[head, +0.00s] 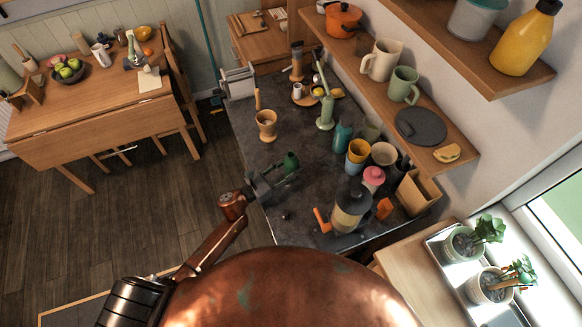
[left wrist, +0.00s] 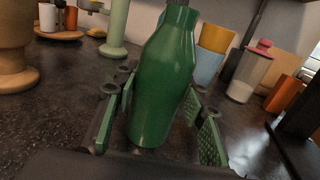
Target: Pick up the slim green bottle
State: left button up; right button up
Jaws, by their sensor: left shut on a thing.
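A dark green bottle (head: 290,163) with a narrowing neck stands upright over the dark counter, between the fingers of my left gripper (head: 272,182). In the left wrist view the bottle (left wrist: 165,85) fills the middle, with a finger of my left gripper (left wrist: 160,100) on each side. My left gripper is shut on it around its lower body. My right gripper is not in view.
A wooden goblet-like vessel (head: 266,124) and a pale green tall item (head: 325,108) stand behind. A teal bottle (head: 342,137), stacked cups (head: 357,153) and a glass press (head: 350,210) stand to the right. A shelf with mugs (head: 404,85) overhangs the counter's right side.

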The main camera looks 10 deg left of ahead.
aim_at(285, 165)
pick_arm(q)
jog(key=c, duration=0.6)
jog(key=shift+r, duration=0.25)
jog(key=shift+c, duration=0.2)
jog(key=shift+r, duration=1.3)
jog(key=shift+a+r, duration=0.25)
jog(key=s+a+r+b, duration=0.1)
jog(key=s+a+r, duration=0.3)
jog(key=a+r, duration=0.5)
jog(key=shift+s+a+r, duration=0.2)
jog(key=shift+a, duration=1.6)
jog(key=shift+a, duration=0.1)
